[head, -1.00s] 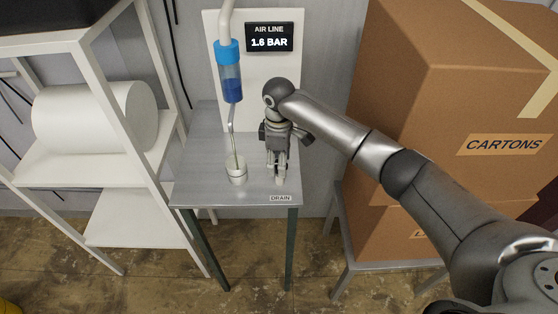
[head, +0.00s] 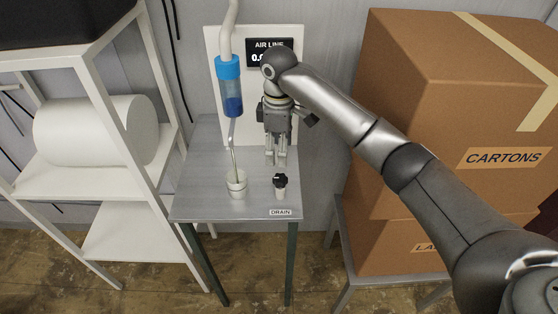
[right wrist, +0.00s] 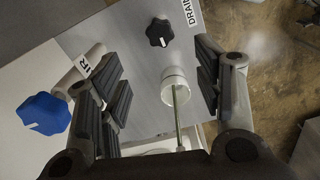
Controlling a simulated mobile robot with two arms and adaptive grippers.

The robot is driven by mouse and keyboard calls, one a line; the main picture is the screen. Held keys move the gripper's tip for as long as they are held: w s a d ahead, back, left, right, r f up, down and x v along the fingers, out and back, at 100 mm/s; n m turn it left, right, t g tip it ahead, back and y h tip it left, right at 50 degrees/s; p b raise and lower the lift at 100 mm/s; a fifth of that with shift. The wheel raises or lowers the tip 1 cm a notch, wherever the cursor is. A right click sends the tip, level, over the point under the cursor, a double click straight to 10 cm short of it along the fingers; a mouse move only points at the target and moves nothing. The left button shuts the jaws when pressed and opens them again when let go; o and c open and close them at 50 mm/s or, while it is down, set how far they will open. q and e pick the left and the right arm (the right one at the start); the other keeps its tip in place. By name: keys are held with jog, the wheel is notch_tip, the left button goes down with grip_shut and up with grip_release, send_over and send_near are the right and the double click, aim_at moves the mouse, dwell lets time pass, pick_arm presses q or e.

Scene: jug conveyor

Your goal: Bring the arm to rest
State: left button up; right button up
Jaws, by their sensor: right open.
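My right gripper (head: 276,158) hangs above the small grey table, its fingers pointing down, open and empty. In the right wrist view its fingers (right wrist: 160,85) stand wide apart. Below it, apart from the fingers, is a black drain knob (head: 279,181) on a white stem; it also shows in the right wrist view (right wrist: 159,32). The arm comes in from the right and covers part of the air line display (head: 258,57). My left gripper is not in view.
A white cup (head: 236,184) stands under the thin tube of the blue-capped filter bowl (head: 230,88). A blue knob (right wrist: 44,113) shows in the right wrist view. Stacked cartons (head: 440,120) stand at right, a white shelf (head: 75,170) with a roll at left.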

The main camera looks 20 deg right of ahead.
jog(key=shift+r, duration=0.7)
